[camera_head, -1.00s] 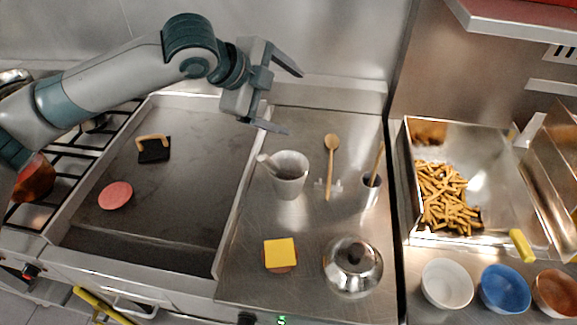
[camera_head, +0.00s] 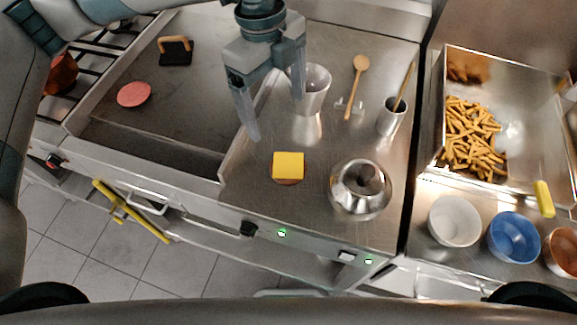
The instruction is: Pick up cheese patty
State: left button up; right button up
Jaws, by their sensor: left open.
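The cheese patty (camera_head: 288,167) lies flat on the steel counter, a yellow square slice on top of a brown round patty whose edge shows below it. My left gripper (camera_head: 277,118) points down above and behind the patty, a little to its left in the picture. Its two fingers are spread apart with nothing between them. It is apart from the patty and partly covers the metal cup behind it. My right gripper is not in view.
A round steel pot (camera_head: 360,190) stands close right of the patty. A pink patty (camera_head: 134,95) and a press (camera_head: 175,52) lie on the griddle. The counter's front edge is near.

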pick_arm(q)
jog(key=p, duration=0.4)
send_over(284, 164)
notch_tip(284, 164, down, 12)
jog(key=shift+r, duration=0.2)
jog(key=shift+f, duration=0.25)
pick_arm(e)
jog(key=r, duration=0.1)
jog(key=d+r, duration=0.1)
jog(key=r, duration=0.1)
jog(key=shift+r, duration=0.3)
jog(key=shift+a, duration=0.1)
pick_arm(q)
jog(key=shift+f, duration=0.1)
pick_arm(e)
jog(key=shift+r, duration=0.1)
